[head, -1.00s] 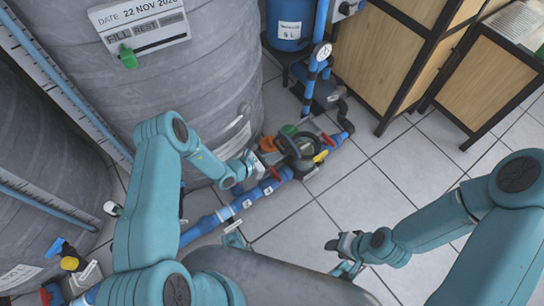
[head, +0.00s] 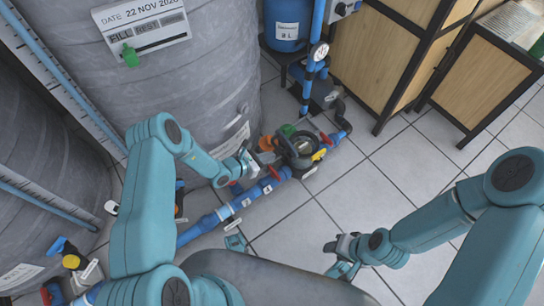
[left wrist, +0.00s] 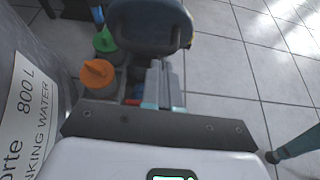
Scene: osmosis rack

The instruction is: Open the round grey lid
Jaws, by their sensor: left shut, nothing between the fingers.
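The round grey lid (head: 300,146) is a dark, ring-shaped part on top of the blue pipe fitting, near the foot of the big grey tank. I cannot tell from the head view how far it is lifted. A large dark rounded part, likely the lid, fills the top of the left wrist view (left wrist: 150,22). My left gripper (head: 254,162) is just left of the lid. Its fingers (left wrist: 160,85) are shut and empty, just below that part in the left wrist view; contact is unclear. My right gripper (head: 338,256) hangs over the floor, away from the lid; its opening is unclear.
An orange cap (left wrist: 97,73) and a green cap (left wrist: 104,40) stand close left of my left fingers. Blue pipe (head: 238,203) with red handles runs along the floor beside the grey tank (head: 190,95). Tiled floor (head: 390,165) is clear to the right.

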